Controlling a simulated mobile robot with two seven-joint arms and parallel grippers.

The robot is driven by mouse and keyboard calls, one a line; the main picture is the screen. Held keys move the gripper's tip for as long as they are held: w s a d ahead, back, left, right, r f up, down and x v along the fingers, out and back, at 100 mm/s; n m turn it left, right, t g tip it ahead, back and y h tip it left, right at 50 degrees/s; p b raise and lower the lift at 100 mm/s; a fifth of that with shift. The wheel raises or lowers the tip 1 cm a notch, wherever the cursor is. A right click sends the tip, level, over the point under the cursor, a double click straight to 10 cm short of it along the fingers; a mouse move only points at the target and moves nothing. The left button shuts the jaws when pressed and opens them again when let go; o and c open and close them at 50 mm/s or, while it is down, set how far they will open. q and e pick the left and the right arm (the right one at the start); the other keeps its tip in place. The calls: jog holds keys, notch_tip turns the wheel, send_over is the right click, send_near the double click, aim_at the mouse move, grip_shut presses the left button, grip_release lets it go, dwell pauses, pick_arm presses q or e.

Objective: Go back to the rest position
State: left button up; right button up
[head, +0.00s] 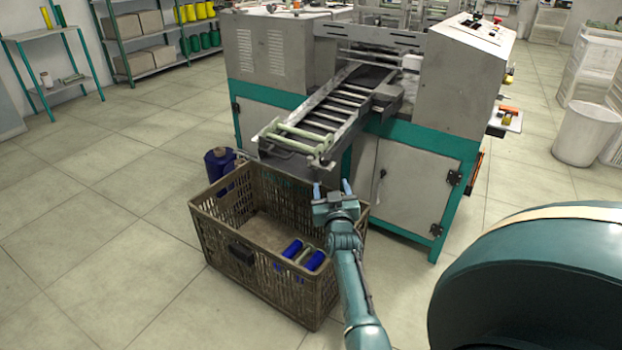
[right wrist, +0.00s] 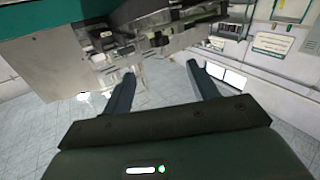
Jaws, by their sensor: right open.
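My right gripper (head: 332,188) is open and empty. It is above the right side of the brown crate (head: 228,232), in front of the machine's chute. Its two spread fingers also show in the right wrist view (right wrist: 160,85), with nothing between them. Several bobbins, blue and pale, lie in the front right corner of the crate, such as a blue bobbin (head: 315,260). My left gripper is not in the head view.
The winding machine (head: 410,185) with its roller chute (head: 325,115) stands just behind the crate. A dark blue spool (head: 215,163) stands on the floor behind the crate's left side. A white bin (head: 585,135) is at the right. The floor at the left is clear.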

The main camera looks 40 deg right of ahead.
jog(key=s+a+n+y, duration=0.45)
jog(key=s+a, duration=0.35)
jog(key=a, duration=0.3)
jog(key=s+a+n+y, duration=0.3)
jog(key=s+a+y, duration=0.4)
jog(key=a, duration=0.4)
pick_arm(q)
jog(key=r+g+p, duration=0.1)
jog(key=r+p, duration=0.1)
jog(key=p, duration=0.6)
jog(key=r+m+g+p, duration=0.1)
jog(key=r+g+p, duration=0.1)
jog(key=p, duration=0.7)
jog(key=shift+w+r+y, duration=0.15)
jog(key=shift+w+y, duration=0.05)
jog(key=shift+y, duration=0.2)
pick_arm(e)
jog(key=s+a+r+g+y, duration=0.2)
jog(key=s+a+r+g, duration=0.2)
jog(key=s+a, duration=0.7)
jog(key=shift+a+r+n+g, duration=0.25)
jog(key=shift+r+n+g, duration=0.1)
jog(key=shift+r, duration=0.6)
